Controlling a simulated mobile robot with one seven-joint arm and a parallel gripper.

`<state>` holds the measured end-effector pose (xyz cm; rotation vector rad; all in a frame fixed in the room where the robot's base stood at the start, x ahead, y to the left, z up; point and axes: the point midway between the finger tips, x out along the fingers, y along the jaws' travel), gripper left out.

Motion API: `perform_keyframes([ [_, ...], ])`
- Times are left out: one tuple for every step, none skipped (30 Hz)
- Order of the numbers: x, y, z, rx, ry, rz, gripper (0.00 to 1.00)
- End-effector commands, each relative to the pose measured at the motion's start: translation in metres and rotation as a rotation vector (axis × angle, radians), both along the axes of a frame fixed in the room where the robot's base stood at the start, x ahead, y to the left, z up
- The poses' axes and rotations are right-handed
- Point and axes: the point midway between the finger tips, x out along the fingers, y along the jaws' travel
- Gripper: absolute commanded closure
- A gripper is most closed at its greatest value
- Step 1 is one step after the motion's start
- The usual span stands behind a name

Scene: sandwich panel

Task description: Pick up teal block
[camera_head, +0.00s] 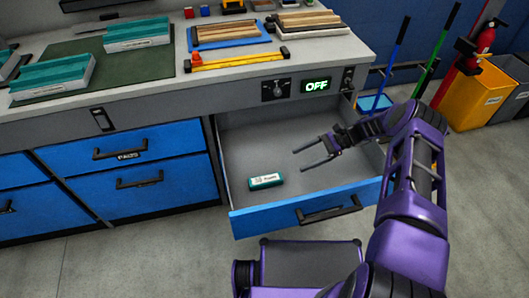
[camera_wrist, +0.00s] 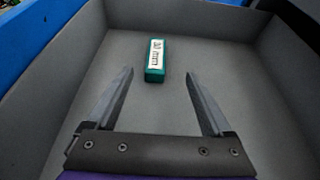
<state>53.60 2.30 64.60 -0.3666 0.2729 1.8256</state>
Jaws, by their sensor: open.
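The teal block (camera_head: 265,181) is a small bar with a white label, lying on the floor of the open drawer (camera_head: 236,146). In the wrist view the teal block (camera_wrist: 155,61) is beyond my fingertips, a little left of the middle between them. My gripper (camera_head: 304,157) is over the drawer, to the right of the block and apart from it. Its two fingers (camera_wrist: 160,76) are spread wide with nothing between them in the wrist view. The block is fully in sight in both views.
The blue drawer front (camera_head: 285,212) and grey side walls surround the block. The countertop (camera_head: 130,95) above the drawer holds teal-topped stacks (camera_head: 52,75), wood strips (camera_head: 225,33) and a yellow tool (camera_head: 235,60). The drawer floor around the block is clear.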

Motion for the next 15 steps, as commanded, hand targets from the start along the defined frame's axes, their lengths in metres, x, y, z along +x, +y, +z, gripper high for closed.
perform_keyframes([
  [-0.003, 0.008, -0.002, 0.002, 0.004, 0.002, 0.15],
  [-0.005, 0.013, -0.004, 0.002, 0.005, 0.002, 0.15],
  [-0.007, 0.021, -0.008, 0.003, 0.005, 0.002, 0.15],
  [-0.009, 0.026, -0.010, 0.002, 0.005, 0.002, 0.15],
  [-0.011, 0.032, -0.013, 0.003, 0.005, 0.003, 0.15],
  [-0.013, 0.040, -0.016, 0.002, 0.004, 0.003, 0.15],
  [-0.015, 0.046, -0.019, 0.003, 0.004, 0.003, 0.15],
  [-0.017, 0.052, -0.022, 0.003, 0.004, 0.002, 0.15],
  [-0.019, 0.060, -0.025, 0.003, 0.004, 0.002, 0.15],
  [-0.020, 0.065, -0.027, 0.002, 0.003, 0.001, 0.15],
  [-0.022, 0.071, -0.030, 0.003, 0.004, 0.001, 0.15],
  [-0.024, 0.077, -0.033, 0.002, 0.004, 0.000, 0.15],
  [-0.025, 0.081, -0.035, 0.002, 0.004, 0.000, 0.15],
  [-0.026, 0.085, -0.037, 0.002, 0.003, -0.001, 0.15],
  [-0.027, 0.090, -0.039, 0.002, 0.002, -0.002, 0.15],
])
